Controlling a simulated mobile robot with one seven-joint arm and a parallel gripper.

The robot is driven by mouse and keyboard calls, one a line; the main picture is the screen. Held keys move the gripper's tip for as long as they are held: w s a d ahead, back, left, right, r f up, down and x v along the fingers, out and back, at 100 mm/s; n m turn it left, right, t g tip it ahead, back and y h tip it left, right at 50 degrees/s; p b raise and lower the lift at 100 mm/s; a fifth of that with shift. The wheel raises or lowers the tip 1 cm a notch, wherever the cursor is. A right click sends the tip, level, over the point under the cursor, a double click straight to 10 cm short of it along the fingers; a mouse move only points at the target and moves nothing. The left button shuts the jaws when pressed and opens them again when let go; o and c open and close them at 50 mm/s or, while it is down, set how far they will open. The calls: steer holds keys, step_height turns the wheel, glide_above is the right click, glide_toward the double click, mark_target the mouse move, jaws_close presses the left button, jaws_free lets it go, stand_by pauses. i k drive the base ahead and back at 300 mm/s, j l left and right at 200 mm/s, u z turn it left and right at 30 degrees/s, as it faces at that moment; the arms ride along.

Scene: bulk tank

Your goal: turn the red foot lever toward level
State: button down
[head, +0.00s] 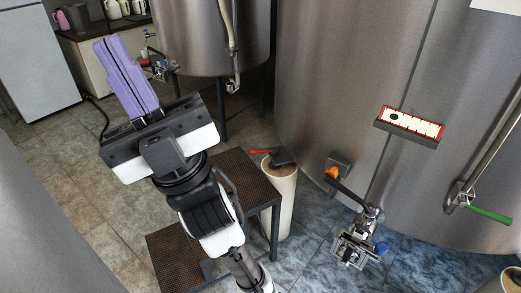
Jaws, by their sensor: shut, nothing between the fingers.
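A small red lever (145,63) shows on the valve fittings (159,68) low on the back steel tank (212,35). Part of it is hidden behind my gripper's fingers, so its exact angle is hard to tell. My gripper (109,43) has two long purple fingers, shut together with nothing between them. They point up and to the left in the picture, and their right side overlaps the view just left of the lever. I cannot tell whether they touch it.
A brown step stand (232,183) is beside my arm. A red-handled tool (272,155) lies on a cream cylinder (279,205). The large tank (330,90) has an orange-tipped lever (346,187) and a green handle (489,214). Tiled floor (60,165) is clear at left.

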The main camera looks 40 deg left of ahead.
mark_target(258, 151)
steer(key=i+j+u, duration=0.25)
steer(key=j, duration=0.25)
steer(key=i+j+u, duration=0.2)
steer(key=j, duration=0.25)
steer(key=i+j+u, duration=0.25)
steer(key=i+j, duration=0.1)
